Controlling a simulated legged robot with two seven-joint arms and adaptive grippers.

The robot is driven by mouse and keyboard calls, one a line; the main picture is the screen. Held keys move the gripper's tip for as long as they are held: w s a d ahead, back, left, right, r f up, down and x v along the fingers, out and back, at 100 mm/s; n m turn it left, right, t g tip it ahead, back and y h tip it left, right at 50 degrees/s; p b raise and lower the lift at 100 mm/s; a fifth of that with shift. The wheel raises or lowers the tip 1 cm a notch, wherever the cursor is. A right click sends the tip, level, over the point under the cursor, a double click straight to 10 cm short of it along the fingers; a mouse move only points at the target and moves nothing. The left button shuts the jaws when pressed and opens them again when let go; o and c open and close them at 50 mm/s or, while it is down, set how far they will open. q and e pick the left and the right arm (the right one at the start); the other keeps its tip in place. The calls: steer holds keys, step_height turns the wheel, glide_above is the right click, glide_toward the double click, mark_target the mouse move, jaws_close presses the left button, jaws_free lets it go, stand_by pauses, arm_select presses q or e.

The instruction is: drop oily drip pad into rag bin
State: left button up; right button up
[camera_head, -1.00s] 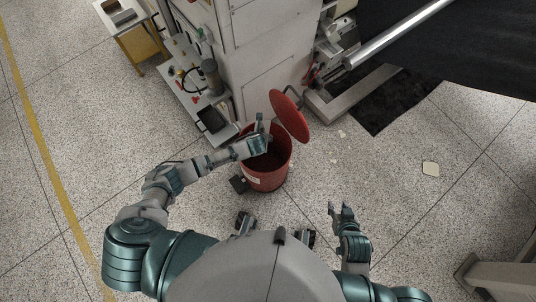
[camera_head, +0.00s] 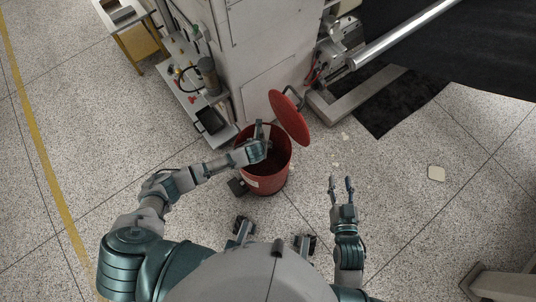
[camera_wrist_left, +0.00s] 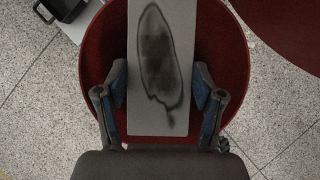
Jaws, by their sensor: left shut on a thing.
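The oily drip pad is a pale grey rectangular sheet with a dark, ringed stain. It shows large in the left wrist view (camera_wrist_left: 186,60). My left gripper (camera_wrist_left: 160,95) is shut on the pad, with a blue-padded finger at each side edge. The red rag bin (camera_head: 270,181) stands open on the floor, its red lid (camera_head: 289,117) tilted up at the back right. In the left wrist view, the bin (camera_wrist_left: 95,52) lies behind the pad, with its round mouth around it. My right gripper (camera_head: 342,187) is open and empty over the floor, right of the bin.
A machine cabinet (camera_head: 262,50) stands behind the bin. A low bench with tools and a dark tray (camera_head: 211,120) is at the bin's back left. Black sheeting (camera_head: 460,50) and a metal roller fill the back right.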

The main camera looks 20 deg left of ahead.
arm_select(q)
steer(key=shift+a, duration=0.15)
steer(key=o, duration=1)
steer(key=shift+a, duration=0.25)
steer(key=shift+d, duration=0.1)
steer(key=shift+d, duration=0.1)
steer(key=shift+s+r, duration=0.25)
steer(key=shift+r, duration=0.1)
steer(key=v, duration=0.9)
steer(key=shift+s+a+r, duration=0.15)
steer(key=shift+a+r, duration=0.05)
steer(key=shift+r, duration=0.1)
steer(key=shift+s+d+r, duration=0.15)
steer(key=shift+s+r, duration=0.2)
steer(key=shift+r, duration=0.2)
